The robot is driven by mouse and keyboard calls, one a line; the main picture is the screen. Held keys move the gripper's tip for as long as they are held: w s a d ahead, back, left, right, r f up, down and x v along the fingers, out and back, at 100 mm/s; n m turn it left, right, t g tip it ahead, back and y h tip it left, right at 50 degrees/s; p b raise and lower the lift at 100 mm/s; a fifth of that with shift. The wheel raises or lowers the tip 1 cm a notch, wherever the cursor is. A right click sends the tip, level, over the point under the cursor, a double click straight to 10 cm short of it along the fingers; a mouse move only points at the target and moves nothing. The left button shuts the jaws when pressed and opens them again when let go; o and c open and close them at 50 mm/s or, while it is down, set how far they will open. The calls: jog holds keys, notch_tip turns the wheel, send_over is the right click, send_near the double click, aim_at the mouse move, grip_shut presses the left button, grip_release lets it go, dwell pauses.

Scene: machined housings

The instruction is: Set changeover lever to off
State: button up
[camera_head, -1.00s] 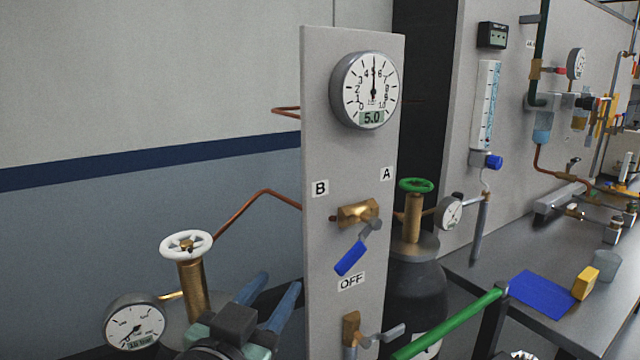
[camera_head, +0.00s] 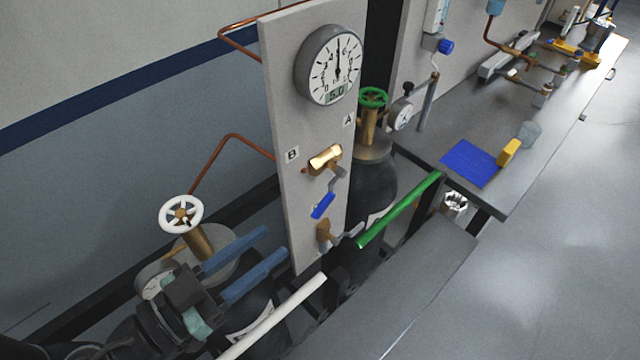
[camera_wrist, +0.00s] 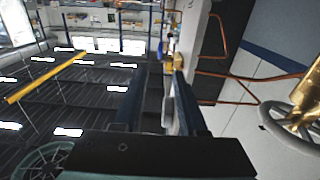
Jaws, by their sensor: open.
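The changeover lever has a blue grip (camera_head: 323,205) on a bent grey arm below a brass valve body (camera_head: 325,158), on the front of an upright grey panel (camera_head: 280,105). The grip slants down and left. Labels B (camera_head: 292,155) and A (camera_head: 348,120) flank the valve; the OFF label is not legible now. My gripper (camera_head: 276,243) is open and empty, its two blue fingers pointing right by the panel's lower left edge, below and left of the grip. In the wrist view my gripper (camera_wrist: 160,95) has the panel (camera_wrist: 192,45) ahead, seen nearly edge-on.
A round gauge (camera_head: 330,65) tops the panel. A lower brass valve (camera_head: 325,232) sits under the lever. A white handwheel (camera_head: 181,214) and copper pipe (camera_head: 225,140) are left. A green bar (camera_head: 400,210) and white bar (camera_head: 275,315) stick out nearby. Open floor lies right.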

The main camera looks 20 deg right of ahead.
aim_at(320, 205)
jog(key=p+x, duration=0.4)
jog(key=x, duration=0.7)
jog(key=shift+w+d+f+p, duration=0.1)
jog(key=shift+w+d+p, duration=0.05)
jog(key=shift+d+p, duration=0.3)
grip_shut()
dwell(0.7)
